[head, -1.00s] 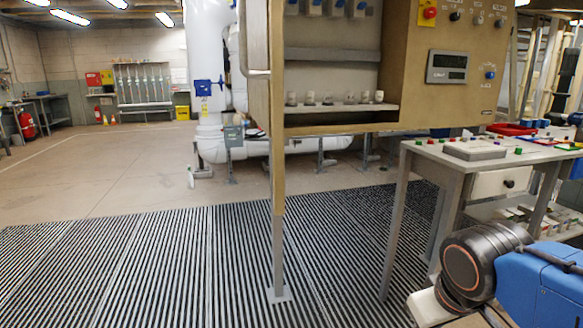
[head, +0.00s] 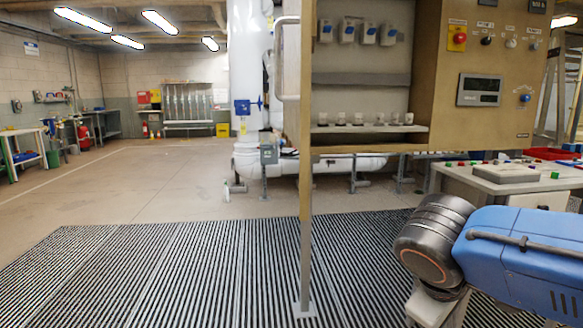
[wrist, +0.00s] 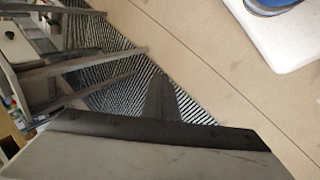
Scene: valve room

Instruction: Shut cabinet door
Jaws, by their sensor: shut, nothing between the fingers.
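The cabinet (head: 432,80) is tan and stands on legs, with its left compartment open. Its door (head: 307,110) stands open, seen nearly edge-on at the compartment's left side. A pale bar handle (head: 279,97) sticks out from the door's left face. In the wrist view my gripper (wrist: 161,88) shows as a dark, narrow shape beyond a grey body. It is shut and empty, pointing over the striped floor and touching nothing that I can see. In the head view only my arm shows, at lower right; the gripper is out of that view. The door is not recognisable in the wrist view.
White pipes (head: 250,150) rise behind the door. Striped floor grating (head: 170,265) lies ahead. Open floor spreads to the left.

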